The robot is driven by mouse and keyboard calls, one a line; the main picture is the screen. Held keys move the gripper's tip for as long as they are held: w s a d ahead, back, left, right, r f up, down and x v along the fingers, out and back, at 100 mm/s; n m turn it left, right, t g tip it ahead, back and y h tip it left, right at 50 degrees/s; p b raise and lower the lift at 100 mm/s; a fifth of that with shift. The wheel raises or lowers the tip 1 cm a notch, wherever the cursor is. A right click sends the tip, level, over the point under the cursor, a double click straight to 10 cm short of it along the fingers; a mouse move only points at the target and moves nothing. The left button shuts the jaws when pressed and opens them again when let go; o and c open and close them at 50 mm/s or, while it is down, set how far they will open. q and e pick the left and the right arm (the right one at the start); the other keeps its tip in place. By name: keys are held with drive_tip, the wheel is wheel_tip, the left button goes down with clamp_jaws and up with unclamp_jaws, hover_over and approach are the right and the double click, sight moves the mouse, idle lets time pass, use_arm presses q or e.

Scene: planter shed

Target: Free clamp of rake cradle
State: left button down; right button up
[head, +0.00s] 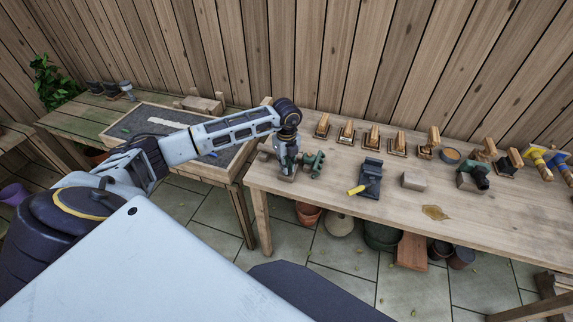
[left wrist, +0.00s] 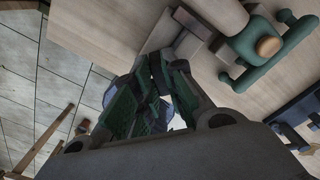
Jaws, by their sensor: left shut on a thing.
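A green fixture with side bars and a round tan knob (head: 315,162) stands near the left end of the wooden bench; it looks like the rake cradle's clamp. It also shows at the upper right of the left wrist view (left wrist: 262,48), beside a grey-brown block (left wrist: 192,30). My left gripper (head: 287,172) points down just left of it. In the left wrist view its fingers (left wrist: 163,72) are closed together at the block's near end, on a small part mostly hidden between them. I cannot tell exactly which part. My right gripper is out of view.
A dark blue fixture with a yellow handle (head: 369,180) stands to the right, then a pale block (head: 414,181) and a green-and-black fixture (head: 472,178). Several small wooden pieces line the back. Pots (head: 340,222) stand under the bench. The bench's front right is clear.

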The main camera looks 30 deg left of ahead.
use_arm(q)
drive_tip(key=n, duration=0.4)
drive_tip(key=shift+n+p, duration=0.3)
drive_tip(key=shift+n, duration=0.1)
drive_tip(key=shift+n+p, duration=0.3)
drive_tip(key=shift+n, duration=1.3)
drive_tip(key=c, duration=1.5)
unclamp_jaws()
drive_tip(key=shift+r, duration=0.1)
drive_tip(key=shift+r, duration=5.9)
